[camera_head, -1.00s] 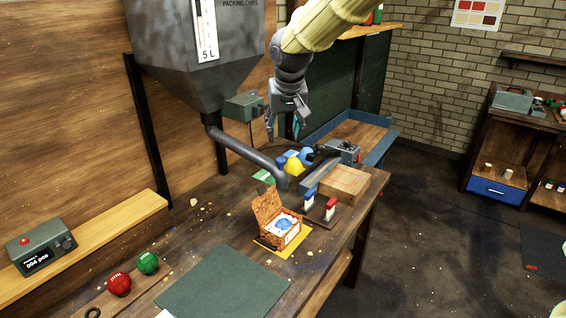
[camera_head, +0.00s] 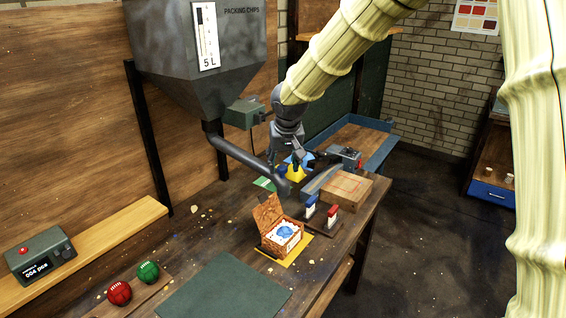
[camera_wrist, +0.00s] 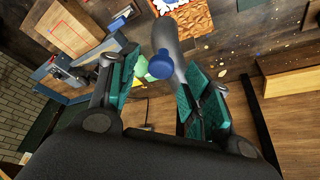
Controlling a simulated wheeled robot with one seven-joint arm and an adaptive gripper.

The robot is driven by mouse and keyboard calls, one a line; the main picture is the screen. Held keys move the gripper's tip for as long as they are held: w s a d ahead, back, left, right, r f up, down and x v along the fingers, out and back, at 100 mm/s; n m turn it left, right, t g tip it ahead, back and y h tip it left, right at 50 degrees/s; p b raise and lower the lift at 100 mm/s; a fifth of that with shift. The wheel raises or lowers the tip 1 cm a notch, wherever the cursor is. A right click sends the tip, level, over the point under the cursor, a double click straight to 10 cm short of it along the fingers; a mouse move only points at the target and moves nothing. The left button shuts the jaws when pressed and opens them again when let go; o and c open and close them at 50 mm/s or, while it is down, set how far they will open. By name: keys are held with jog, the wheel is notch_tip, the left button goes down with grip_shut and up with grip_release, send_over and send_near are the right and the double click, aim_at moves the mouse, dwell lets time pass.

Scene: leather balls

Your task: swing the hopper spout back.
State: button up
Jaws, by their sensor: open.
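The hopper spout (camera_head: 245,158) is a dark grey bent tube running down from the grey hopper (camera_head: 195,50). Its lower end hangs over the bench behind the open woven box (camera_head: 283,238), which holds white chips and a blue ball. In the wrist view the spout (camera_wrist: 168,36) carries a round blue knob (camera_wrist: 160,66). My gripper (camera_head: 297,160) is open above the spout's lower part. In the wrist view its teal-padded fingers (camera_wrist: 158,88) stand either side of the knob, apart from it as far as I can see. In the head view my gripper hides the knob.
Red (camera_head: 119,292) and green (camera_head: 148,271) balls are front left. The green mat (camera_head: 225,288) is bare.

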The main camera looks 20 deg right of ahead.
jog(key=shift+x, duration=0.9)
grip_shut()
